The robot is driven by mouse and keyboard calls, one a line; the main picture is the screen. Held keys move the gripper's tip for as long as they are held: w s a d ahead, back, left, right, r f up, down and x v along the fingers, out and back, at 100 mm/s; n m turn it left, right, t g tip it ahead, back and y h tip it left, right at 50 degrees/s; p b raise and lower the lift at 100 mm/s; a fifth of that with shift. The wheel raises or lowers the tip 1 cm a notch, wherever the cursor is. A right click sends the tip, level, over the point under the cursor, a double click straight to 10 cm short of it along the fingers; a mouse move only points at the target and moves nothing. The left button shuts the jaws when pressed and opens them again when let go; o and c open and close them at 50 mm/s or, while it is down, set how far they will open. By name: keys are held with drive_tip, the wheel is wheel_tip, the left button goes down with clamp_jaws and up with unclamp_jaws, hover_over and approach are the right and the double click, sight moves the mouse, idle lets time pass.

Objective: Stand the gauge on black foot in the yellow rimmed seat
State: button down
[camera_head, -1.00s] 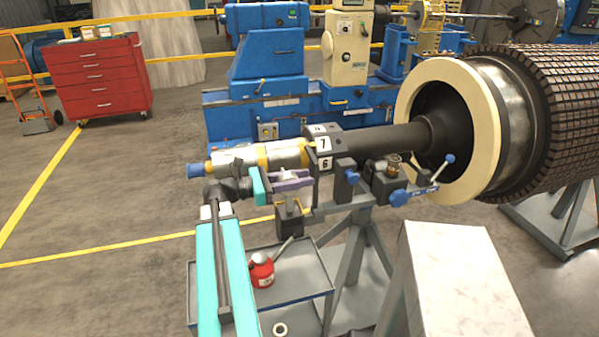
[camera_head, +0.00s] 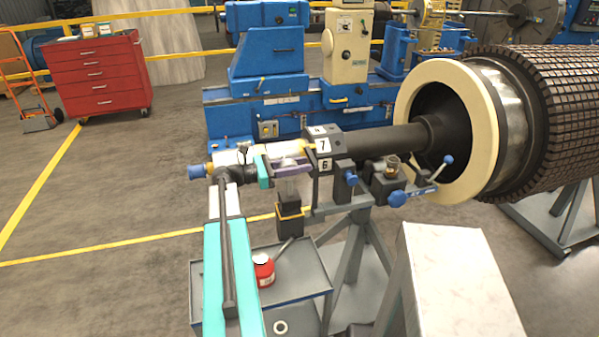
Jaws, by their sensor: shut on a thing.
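A dark shaft with numbered faces (camera_head: 322,145) runs behind my gripper into a cream ring (camera_head: 484,130). Blue-handled clamps (camera_head: 398,198) stick out at right. A grey tray (camera_head: 312,285) holding a red can (camera_head: 263,270) is below. A pale-topped block (camera_head: 455,270) stands front right.

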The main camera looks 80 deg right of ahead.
drive_tip(key=shift+d, duration=0.5)
drive_tip(key=shift+f, duration=0.15)
drive_tip(key=shift+f+p, duration=0.8)
drive_tip(key=shift+f, duration=0.9)
drive_tip(key=c, duration=1.4)
unclamp_jaws()
drive_tip(key=shift+w, duration=0.1)
drive_tip(key=b+v, duration=0.3)
drive_tip(key=v, duration=0.9)
drive_tip(key=shift+a, duration=0.1)
